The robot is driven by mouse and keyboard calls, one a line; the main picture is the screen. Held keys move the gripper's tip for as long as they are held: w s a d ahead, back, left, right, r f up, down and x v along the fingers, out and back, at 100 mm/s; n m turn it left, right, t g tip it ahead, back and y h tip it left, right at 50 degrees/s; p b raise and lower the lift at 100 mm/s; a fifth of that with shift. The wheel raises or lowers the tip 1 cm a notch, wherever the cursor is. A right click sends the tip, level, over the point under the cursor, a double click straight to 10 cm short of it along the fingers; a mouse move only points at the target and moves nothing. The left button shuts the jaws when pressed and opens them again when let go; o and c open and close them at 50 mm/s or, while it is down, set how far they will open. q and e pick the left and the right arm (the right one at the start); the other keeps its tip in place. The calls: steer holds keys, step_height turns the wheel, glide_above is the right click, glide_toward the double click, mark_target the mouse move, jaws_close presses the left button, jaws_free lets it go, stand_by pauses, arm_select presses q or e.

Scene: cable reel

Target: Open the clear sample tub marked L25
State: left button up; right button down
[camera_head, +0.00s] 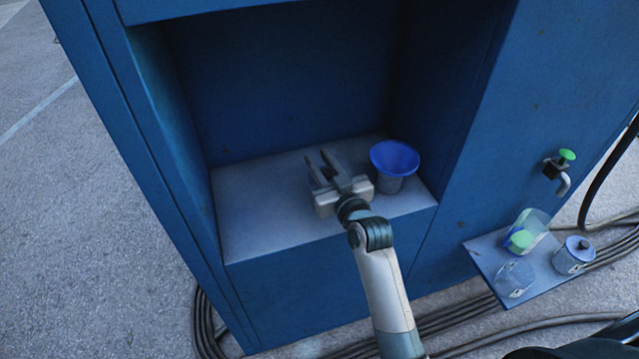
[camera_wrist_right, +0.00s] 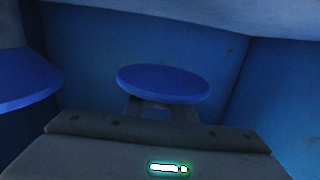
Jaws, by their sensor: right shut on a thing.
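My right gripper (camera_head: 320,160) is over the ledge in the blue cabinet's recess. In the right wrist view its fingers are closed on a round blue disc (camera_wrist_right: 163,83) that looks like a lid. In the head view I cannot make the disc out. On a small side shelf (camera_head: 480,255) stand a clear tub (camera_head: 515,279), a clear container with green inside (camera_head: 525,233) and a tub with a blue lid (camera_head: 574,254). Their labels are too small to read, so I cannot tell which is L25. My left gripper is not in view.
A blue funnel (camera_head: 395,157) sits on a grey vessel right of my gripper, and its rim shows in the right wrist view (camera_wrist_right: 27,75). A green-topped tap (camera_head: 562,165) is on the cabinet's right face. Cables (camera_head: 470,325) lie on the ground. The ledge's left part is clear.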

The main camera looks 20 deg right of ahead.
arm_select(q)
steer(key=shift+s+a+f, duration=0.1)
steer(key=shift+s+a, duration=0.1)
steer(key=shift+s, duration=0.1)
arm_select(e)
steer(key=shift+f, duration=1.95)
steer(key=shift+f, duration=0.1)
steer(key=shift+f, duration=1.75)
steer(key=shift+f, duration=0.15)
steer(key=c, duration=1.5)
jaws_free()
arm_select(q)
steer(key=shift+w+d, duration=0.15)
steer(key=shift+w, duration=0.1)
